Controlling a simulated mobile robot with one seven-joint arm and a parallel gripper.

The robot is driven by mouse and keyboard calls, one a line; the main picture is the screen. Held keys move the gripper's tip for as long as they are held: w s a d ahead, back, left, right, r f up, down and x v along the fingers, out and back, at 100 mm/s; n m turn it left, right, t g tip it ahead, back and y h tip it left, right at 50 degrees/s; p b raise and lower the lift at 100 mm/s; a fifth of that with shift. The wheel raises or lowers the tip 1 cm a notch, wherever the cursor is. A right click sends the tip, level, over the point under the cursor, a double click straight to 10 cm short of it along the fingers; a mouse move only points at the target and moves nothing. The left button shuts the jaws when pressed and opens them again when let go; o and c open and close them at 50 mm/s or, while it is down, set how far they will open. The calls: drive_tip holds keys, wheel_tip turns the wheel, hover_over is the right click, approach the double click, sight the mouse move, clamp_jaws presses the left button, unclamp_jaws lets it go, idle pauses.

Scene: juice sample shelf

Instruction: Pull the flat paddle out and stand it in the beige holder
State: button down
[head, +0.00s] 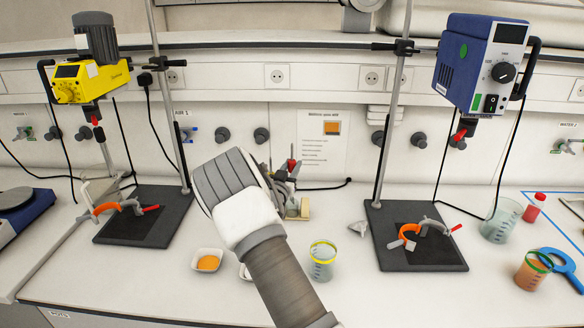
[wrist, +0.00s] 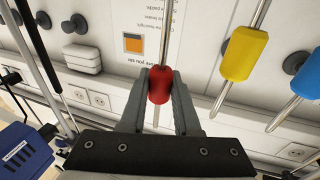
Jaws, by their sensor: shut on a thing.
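My gripper (wrist: 161,78) is shut on the red grip (wrist: 160,88) of a thin metal rod. The rod's working end is out of view, so I cannot tell whether it is the flat paddle. Two more rods, with a yellow grip (wrist: 244,54) and a blue grip (wrist: 309,73), stand apart to the right in the wrist view. In the head view my gripper (head: 287,172) is at the middle of the bench, partly hidden by my wrist. A small beige block (head: 304,208), probably the holder, shows just below and right of it, mostly hidden.
A yellow stirrer motor (head: 92,79) and a blue one (head: 481,63) hang on stands at left and right. A yellow-rimmed beaker (head: 322,262) and a dish with orange contents (head: 207,260) stand near the front. Beakers (head: 501,222) (head: 533,270) are at right.

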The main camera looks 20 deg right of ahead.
drive_tip(key=shift+f+b, duration=0.75)
drive_tip(key=shift+b, duration=0.55)
idle(0.4)
drive_tip(key=shift+f+b, duration=1.5)
drive_tip(key=shift+b, duration=0.35)
drive_tip(key=c, duration=0.5)
unclamp_jaws()
drive_tip(key=shift+c, duration=0.2)
drive_tip(key=b+v, duration=0.1)
drive_tip(key=v, duration=1.6)
drive_tip(key=shift+s, duration=0.25)
drive_tip(key=shift+w+r, duration=0.1)
